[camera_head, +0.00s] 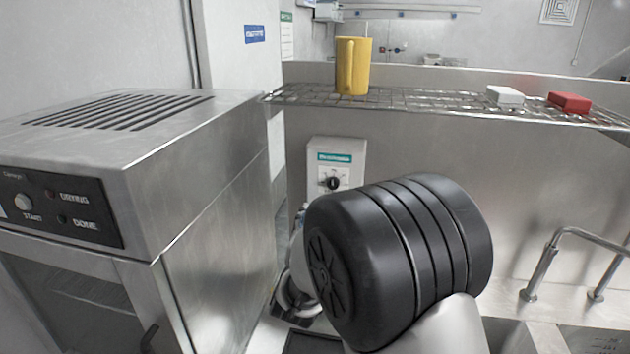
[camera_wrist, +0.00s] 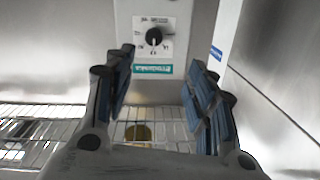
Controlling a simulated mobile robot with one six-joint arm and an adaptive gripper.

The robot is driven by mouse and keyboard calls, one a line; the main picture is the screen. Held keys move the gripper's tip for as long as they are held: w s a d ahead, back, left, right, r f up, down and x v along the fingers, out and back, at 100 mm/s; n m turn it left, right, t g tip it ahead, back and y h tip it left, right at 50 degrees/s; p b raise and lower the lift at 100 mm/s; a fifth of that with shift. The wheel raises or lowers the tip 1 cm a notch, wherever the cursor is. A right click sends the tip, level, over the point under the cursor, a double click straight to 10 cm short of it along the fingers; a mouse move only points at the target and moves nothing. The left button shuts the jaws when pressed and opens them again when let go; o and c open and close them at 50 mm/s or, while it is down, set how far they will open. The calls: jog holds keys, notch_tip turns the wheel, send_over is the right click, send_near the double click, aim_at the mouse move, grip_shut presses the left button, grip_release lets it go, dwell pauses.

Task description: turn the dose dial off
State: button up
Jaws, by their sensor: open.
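The dose dial is a black round knob (camera_head: 333,183) on a white scale plate, on the front of a light grey box (camera_head: 350,150) with a teal label. The box is against the steel back wall, below the wire shelf. In the wrist view the picture is upside down, and the dial (camera_wrist: 153,37) shows above the label. Which mark the knob points to is too small to tell. My gripper (camera_wrist: 158,65) is open and empty, its blue-padded fingers spread to either side of the box, apart from the dial. In the head view my arm hides most of the gripper.
A wire shelf (camera_head: 440,100) above the box holds a yellow mug (camera_head: 353,68), a white block (camera_head: 505,96) and a red block (camera_head: 570,102). A steel machine (camera_head: 215,215) with a control panel stands close on the left. Metal rails (camera_head: 575,250) rise at the right.

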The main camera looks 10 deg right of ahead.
aim_at(333, 184)
jog(key=shift+h, duration=0.4)
jog(key=b+x, duration=0.1)
jog(key=x, duration=1.6)
jog(key=shift+w+d, duration=0.25)
jog(key=shift+r, duration=0.1)
jog(key=shift+c, duration=0.6)
jog(key=c, duration=0.9)
